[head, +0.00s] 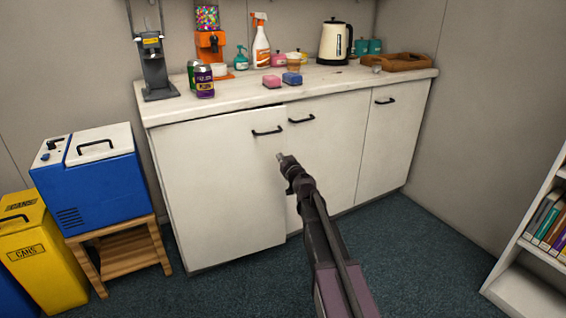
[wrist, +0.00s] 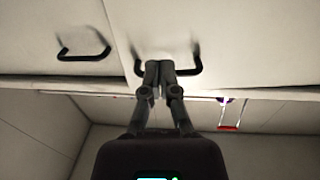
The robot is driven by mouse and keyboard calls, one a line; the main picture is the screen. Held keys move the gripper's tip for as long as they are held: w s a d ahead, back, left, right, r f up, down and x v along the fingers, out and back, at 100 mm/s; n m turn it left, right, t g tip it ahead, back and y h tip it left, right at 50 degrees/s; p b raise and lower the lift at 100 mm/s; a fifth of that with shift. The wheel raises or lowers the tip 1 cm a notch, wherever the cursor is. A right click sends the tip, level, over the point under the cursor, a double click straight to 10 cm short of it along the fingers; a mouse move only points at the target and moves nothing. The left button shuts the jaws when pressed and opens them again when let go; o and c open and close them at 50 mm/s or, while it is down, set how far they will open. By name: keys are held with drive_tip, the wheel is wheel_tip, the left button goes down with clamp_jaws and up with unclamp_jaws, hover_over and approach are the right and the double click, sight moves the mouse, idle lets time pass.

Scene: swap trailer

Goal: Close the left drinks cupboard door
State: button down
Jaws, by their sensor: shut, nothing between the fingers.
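The left drinks cupboard door (head: 215,185) is a white panel with a black bar handle (head: 267,131) near its upper right corner. It stands slightly ajar: its right edge sits a little proud of the middle door, with a thin dark gap under the worktop. My gripper (head: 281,157) is shut and empty, in front of this door's right edge, below the handle. In the wrist view, which appears upside down, the shut fingertips (wrist: 159,66) overlap the handle (wrist: 197,67). I cannot tell whether they touch the door.
The middle door (head: 335,160) and right door (head: 393,140) look closed. The worktop (head: 235,105) carries cans, bottles, sponges and a kettle (head: 334,42). A blue cool box (head: 95,180) on a wooden stool and a yellow bin (head: 38,245) stand left. A bookshelf (head: 545,240) is right. Floor in front is clear.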

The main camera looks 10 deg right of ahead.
drive_tip(key=x, duration=0.9)
drive_tip(key=shift+w+a, duration=0.1)
drive_tip(key=shift+w, duration=0.15)
drive_tip(key=x, duration=0.5)
drive_tip(key=shift+w+r, duration=0.1)
drive_tip(key=shift+w, duration=0.45)
approach(269, 144)
drive_tip(key=shift+s+d, duration=0.75)
drive_tip(key=shift+d, duration=0.15)
